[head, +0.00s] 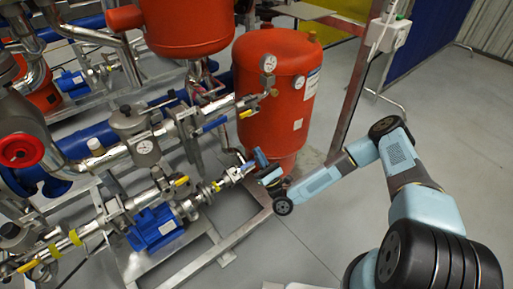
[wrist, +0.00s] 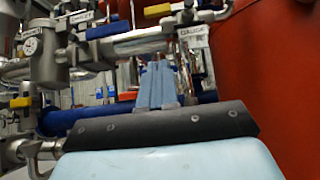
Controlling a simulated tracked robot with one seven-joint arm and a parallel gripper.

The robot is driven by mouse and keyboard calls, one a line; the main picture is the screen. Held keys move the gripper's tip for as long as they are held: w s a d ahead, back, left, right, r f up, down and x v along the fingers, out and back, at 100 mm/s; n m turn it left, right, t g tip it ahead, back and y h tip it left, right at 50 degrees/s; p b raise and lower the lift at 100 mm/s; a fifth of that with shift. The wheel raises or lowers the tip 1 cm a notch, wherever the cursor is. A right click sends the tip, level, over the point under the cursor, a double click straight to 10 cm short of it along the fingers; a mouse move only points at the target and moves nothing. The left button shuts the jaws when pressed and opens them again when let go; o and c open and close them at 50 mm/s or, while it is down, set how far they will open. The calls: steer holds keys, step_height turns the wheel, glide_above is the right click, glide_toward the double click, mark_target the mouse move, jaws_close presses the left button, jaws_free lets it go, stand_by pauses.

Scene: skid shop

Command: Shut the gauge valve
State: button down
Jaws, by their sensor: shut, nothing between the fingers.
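The gauge valve seems to be the small valve with a yellow lever (wrist: 164,10) at the top of the wrist view; a white tag (wrist: 193,31) beside it seems to read GAUGE, though blurred. In the head view the yellow lever (head: 246,114) sits on the pipe beside the red tank, below a round gauge (head: 268,63). The lever lies roughly along the pipe in the wrist view. My gripper (wrist: 157,64) is shut and empty, its fingers pointing up below the pipe, apart from the lever. In the head view my gripper (head: 260,157) is in front of the tank's lower part.
A blue lever (wrist: 108,30) with its own tag is left of the yellow one on the same pipe. The red tank (head: 279,100) stands close on the right. Pipes, a blue motor (head: 155,228) and the steel skid frame crowd the left. Grey floor is open at right.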

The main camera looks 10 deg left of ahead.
mark_target(250, 112)
steer(key=s+d+r+x, duration=0.1)
steer(key=r+x, duration=0.1)
steer(key=x, duration=0.9)
steer(key=shift+d, duration=0.15)
steer(key=shift+s, duration=0.15)
